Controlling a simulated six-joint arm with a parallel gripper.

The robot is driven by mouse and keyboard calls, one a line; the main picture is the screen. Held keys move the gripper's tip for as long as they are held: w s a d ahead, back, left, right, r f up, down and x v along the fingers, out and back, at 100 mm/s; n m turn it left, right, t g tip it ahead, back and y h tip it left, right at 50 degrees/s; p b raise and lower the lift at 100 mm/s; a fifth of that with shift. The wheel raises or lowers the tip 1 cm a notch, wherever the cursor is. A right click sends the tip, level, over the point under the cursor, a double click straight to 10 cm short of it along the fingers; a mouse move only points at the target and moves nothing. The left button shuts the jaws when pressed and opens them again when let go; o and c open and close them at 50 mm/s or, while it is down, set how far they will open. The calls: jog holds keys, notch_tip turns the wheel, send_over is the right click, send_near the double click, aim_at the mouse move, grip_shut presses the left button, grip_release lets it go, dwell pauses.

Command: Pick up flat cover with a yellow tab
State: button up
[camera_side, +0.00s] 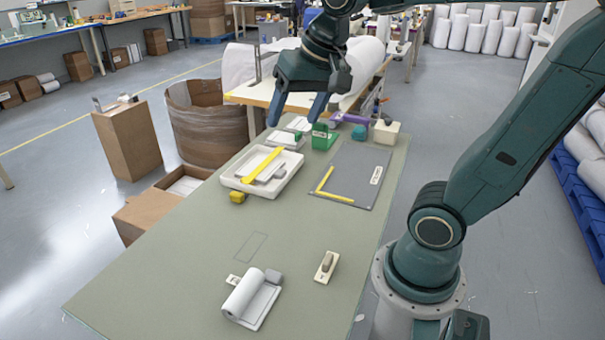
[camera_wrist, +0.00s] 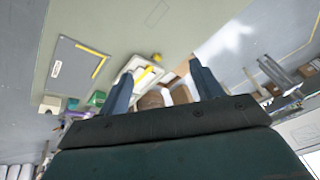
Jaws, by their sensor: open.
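A white flat piece with a long yellow strip (camera_side: 263,165) lies in a shallow white tray (camera_side: 227,181) on the bench. It may be the flat cover with the yellow tab; I cannot tell for sure. In the wrist view the yellow strip (camera_wrist: 143,77) shows between my fingers, beyond the tips, partly hidden. My gripper (camera_side: 296,118) is open and empty. It hangs well above the far part of the bench, beyond the tray in the side view, touching nothing. The gripper also shows in the wrist view (camera_wrist: 163,68).
A grey board (camera_side: 365,162) with a yellow corner mark lies right of the tray. A green block (camera_side: 322,137) and cream block (camera_side: 385,132) stand behind. A white roll (camera_side: 245,292) lies at the front. The bench middle is mostly clear.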

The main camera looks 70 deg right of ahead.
jog(key=w+d+m+g, duration=0.2)
jog(key=w+d+m, duration=0.55)
jog(key=w, duration=0.35)
jog(key=m+g, duration=0.3)
jog(key=m, duration=1.9)
send_over(281, 172)
notch_tip(281, 172, down, 24)
jog(key=shift+n+y, duration=0.25)
jog(key=shift+y, duration=0.05)
jog(key=shift+w+a+f, duration=0.1)
jog(key=shift+w+f, duration=0.05)
jog(key=shift+f, duration=4.25)
jog(key=shift+f, duration=0.1)
jog(key=shift+f, duration=2.45)
jog(key=shift+c, duration=0.3)
